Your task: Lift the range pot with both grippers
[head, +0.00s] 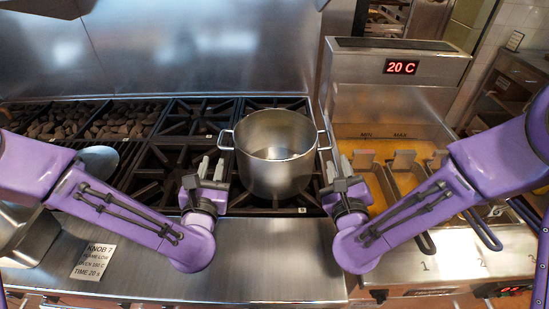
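The range pot (266,183) is a steel pot standing upright on the black grates of the range, with a loop handle on each side. Its left handle (226,140) and right handle (325,140) both show. My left gripper (212,168) is just left of the pot, below the left handle in the picture, with its fingers apart and nothing seen between them. My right gripper (338,168) is just right of the pot, near and below the right handle, with its fingers apart. I cannot tell whether either gripper touches the pot.
A fryer with baskets (402,162) and a display reading 20 C (401,67) stands to the right. A steel counter edge (270,262) runs in front, with a label card (93,261). A char grill with dark coals (60,120) lies at the left. The steel back wall is behind.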

